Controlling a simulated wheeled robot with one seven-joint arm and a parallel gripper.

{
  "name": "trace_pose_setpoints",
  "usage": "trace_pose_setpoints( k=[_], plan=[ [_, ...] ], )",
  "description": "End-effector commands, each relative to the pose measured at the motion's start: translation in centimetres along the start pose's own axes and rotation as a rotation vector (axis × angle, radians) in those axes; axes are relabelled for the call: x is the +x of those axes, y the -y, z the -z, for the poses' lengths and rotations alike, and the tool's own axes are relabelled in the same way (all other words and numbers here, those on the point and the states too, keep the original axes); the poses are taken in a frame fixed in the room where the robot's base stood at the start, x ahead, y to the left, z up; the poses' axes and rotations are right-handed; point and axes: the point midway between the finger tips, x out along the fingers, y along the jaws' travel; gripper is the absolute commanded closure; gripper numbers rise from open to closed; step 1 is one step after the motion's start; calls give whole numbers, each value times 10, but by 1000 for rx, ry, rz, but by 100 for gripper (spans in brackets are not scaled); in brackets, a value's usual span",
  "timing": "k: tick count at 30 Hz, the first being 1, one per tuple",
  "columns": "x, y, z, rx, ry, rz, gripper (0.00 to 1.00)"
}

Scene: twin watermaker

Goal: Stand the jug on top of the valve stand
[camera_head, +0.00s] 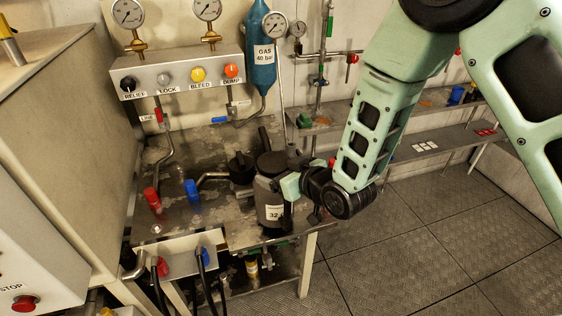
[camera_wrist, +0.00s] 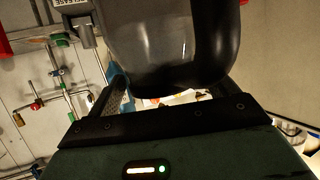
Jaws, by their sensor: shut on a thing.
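The jug (camera_head: 270,192) is a grey vessel with a dark top and a white label reading 32. It is upright at the right front part of the metal bench (camera_head: 178,230). My gripper (camera_head: 289,188) is shut on the jug from its right side. In the wrist view the jug (camera_wrist: 165,45) fills the upper middle, between the two fingers of my gripper (camera_wrist: 163,92). I cannot tell whether its base touches the bench. I cannot pick out the valve stand with certainty; a black-capped fitting (camera_head: 242,167) with a metal pipe stands just behind and left of the jug.
Red (camera_head: 152,198) and blue (camera_head: 192,190) capped fittings stand left on the bench. A gauge panel (camera_head: 180,76) and a blue gas cylinder (camera_head: 262,55) are behind. A low shelf (camera_head: 440,140) runs along the back right. The floor (camera_head: 420,240) at right is clear.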

Motion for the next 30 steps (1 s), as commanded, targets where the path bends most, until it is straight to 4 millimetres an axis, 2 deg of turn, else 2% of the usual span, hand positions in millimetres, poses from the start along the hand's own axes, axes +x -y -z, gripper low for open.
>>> trace_pose_setpoints(
  k=[6, 20, 21, 22, 30],
  plan=[
    [8, 0, -15, 0, -8, 0, 86],
    [10, 0, -20, -1, -10, 0, 86],
    [10, 0, -23, 0, -1, 0, 9],
    [10, 0, -23, 0, -1, 0, 1],
    [9, 0, -21, 0, -1, 0, 0]
  ],
)
